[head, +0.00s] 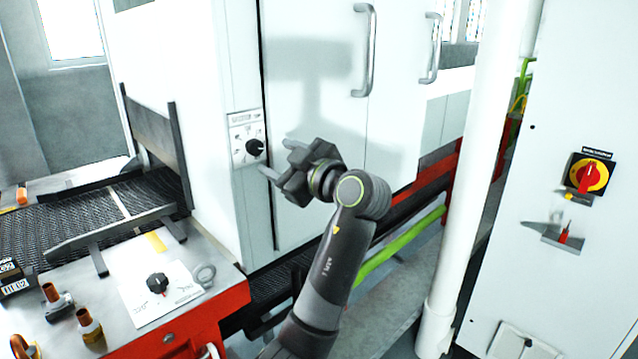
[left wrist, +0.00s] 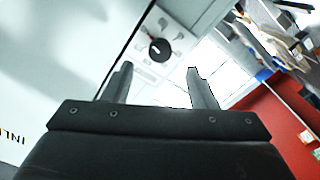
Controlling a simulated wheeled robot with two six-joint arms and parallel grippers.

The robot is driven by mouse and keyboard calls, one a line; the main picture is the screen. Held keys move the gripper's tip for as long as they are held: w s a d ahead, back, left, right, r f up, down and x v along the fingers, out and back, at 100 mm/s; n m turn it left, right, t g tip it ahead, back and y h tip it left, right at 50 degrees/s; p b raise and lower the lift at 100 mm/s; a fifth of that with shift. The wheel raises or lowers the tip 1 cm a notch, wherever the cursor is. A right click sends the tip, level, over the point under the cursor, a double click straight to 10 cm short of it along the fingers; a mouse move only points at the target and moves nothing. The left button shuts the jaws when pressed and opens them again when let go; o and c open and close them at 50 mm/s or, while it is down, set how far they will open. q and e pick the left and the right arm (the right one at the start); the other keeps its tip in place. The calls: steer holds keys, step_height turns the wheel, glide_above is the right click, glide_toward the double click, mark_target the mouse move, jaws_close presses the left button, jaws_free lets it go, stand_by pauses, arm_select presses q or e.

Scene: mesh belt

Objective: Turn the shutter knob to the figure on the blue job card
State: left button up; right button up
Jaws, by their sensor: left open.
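A black shutter knob (head: 254,147) sits on a white marked plate (head: 238,122) on the white machine's side. The figures on the plate are too small to read. My left gripper (head: 277,157) is open and empty, just right of the knob with its fingers towards it. In the left wrist view the knob (left wrist: 159,49) shows beyond and between the two fingertips (left wrist: 158,76), apart from them, with a pale mark on its face. I cannot make out a blue job card. My right gripper is not in view.
A bench (head: 205,250) at lower left holds a white sheet (head: 135,305) with another black knob (head: 157,283), a grey ring-shaped item and brass-coloured fittings. A mesh belt (head: 60,232) runs behind it. A white post (head: 465,190) and a cabinet with a red-yellow switch (head: 588,174) stand right.

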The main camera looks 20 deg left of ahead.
arm_select(q)
steer(key=b+v, duration=0.3)
steer(key=v, duration=0.8)
steer(key=shift+d, duration=0.15)
